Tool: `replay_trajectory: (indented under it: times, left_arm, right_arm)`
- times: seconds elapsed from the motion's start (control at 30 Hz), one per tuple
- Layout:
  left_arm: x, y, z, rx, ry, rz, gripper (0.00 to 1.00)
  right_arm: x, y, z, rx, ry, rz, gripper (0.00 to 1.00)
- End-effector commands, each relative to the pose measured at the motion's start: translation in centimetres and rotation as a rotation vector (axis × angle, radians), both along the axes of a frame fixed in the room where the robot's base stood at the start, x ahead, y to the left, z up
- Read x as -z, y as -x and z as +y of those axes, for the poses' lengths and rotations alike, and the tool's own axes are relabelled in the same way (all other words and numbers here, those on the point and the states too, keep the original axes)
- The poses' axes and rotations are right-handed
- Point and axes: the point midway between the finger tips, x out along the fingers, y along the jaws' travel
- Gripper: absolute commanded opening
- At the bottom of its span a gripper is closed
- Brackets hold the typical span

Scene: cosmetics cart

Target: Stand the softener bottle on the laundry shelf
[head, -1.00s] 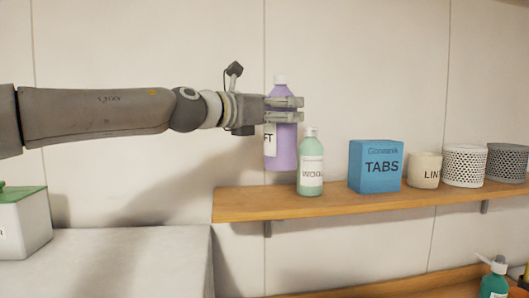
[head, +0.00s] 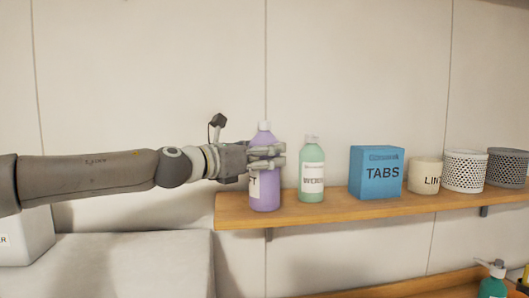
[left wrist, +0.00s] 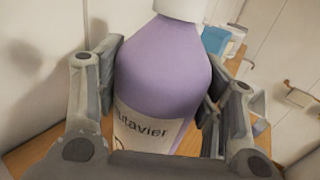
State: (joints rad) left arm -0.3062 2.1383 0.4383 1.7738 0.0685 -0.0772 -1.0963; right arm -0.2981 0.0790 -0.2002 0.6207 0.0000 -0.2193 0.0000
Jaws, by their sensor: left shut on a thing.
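The softener bottle (head: 264,196) is purple with a white cap and a pale label. It is upright at the left end of the wooden laundry shelf (head: 340,211), and its base appears to be at the shelf's surface. My left gripper (head: 268,157) is shut on the bottle's upper body from the left. In the left wrist view the bottle (left wrist: 165,70) fills the space between the two fingers, with its label partly hidden by the gripper. My right gripper is not in view.
A green bottle (head: 312,170) stands close to the right of the softener. Further right are a blue TABS box (head: 377,172), a cream LINT pot (head: 426,175) and two perforated baskets (head: 465,171). A grey-white surface (head: 130,262) lies below left. The wall is behind the shelf.

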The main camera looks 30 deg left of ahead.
Motion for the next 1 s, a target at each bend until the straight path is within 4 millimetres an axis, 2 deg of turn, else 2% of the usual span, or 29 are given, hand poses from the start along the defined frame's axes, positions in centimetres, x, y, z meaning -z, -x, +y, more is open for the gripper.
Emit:
replay_trajectory:
  times: [0.1,0.13,0.3,0.7,1.0]
  left_arm:
    - [0.2,0.0,0.0,-0.001,0.001,-0.002,0.27]
    - [0.2,0.0,0.0,0.000,0.000,0.000,0.65]
    - [0.2,0.0,0.0,0.000,0.001,0.000,0.83]
    - [-0.2,0.0,0.0,0.000,0.001,0.000,0.83]
    - [-0.1,2.4,0.8,-0.001,0.000,-0.004,0.83]
  right_arm:
    - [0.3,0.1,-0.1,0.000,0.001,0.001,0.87]
    - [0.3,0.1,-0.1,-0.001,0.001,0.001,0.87]
    - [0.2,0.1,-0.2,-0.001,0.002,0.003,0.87]
    - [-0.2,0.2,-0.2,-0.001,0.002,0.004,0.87]
    - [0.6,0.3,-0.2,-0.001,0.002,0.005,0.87]
